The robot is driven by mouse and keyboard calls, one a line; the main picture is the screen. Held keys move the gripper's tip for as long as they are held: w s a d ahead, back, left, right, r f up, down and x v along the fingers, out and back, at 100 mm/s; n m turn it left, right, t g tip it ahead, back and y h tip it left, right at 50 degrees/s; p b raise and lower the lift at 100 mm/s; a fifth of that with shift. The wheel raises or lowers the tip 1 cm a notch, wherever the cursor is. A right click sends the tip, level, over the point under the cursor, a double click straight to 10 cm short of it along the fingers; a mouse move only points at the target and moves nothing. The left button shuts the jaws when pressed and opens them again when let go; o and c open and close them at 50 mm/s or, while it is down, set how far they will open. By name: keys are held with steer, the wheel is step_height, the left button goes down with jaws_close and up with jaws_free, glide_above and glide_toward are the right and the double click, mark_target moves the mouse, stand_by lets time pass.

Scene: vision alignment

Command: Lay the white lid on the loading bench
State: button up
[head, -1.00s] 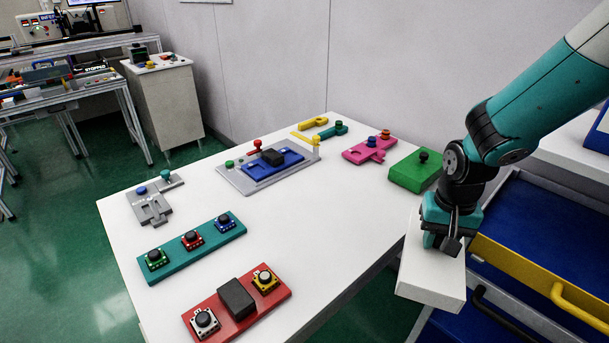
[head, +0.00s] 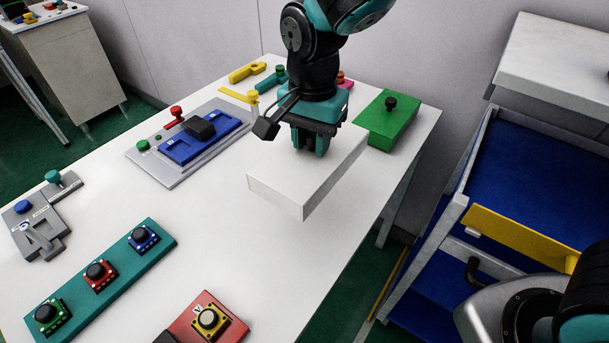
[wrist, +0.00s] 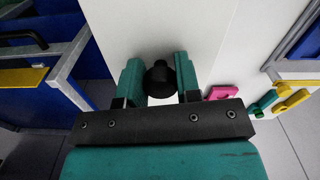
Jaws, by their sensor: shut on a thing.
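The white lid (head: 278,184) is a flat rectangular slab in the head view, over the right part of the white loading bench (head: 195,245). Its near right corner reaches toward the bench's right edge. I cannot tell whether its underside touches the bench. My gripper (head: 312,142) points down onto the lid's top. In the wrist view, my gripper (wrist: 158,82) is shut on the lid's round black knob (wrist: 160,79), with a teal finger on each side. The lid's white top (wrist: 165,28) fills the middle of that view.
A green block with a black knob (head: 390,122) stands just right of the lid. A grey-and-blue fixture (head: 190,140) lies to its left. A teal button strip (head: 100,272) and a red button plate (head: 205,325) lie nearer. Right of the bench stands a blue cart (head: 500,190) with a yellow-fronted drawer.

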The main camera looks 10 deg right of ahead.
step_height(320, 180, down, 10)
steer(key=shift+f, duration=0.15)
steer(key=shift+f, duration=0.1)
stand_by(0.3)
steer(key=o, duration=1)
step_height(320, 180, up, 11)
steer(key=shift+r, duration=0.7)
steer(key=s+d+r+n+y, duration=0.2)
steer(key=s+d+r+n, duration=0.1)
steer(key=s+n, duration=0.4)
steer(key=s+d+r+n+y, duration=0.2)
steer(key=s+n, duration=0.5)
steer(key=s, duration=0.4)
step_height(320, 180, up, 2)
steer(key=shift+d+r, duration=0.2)
steer(key=shift+d, duration=0.7)
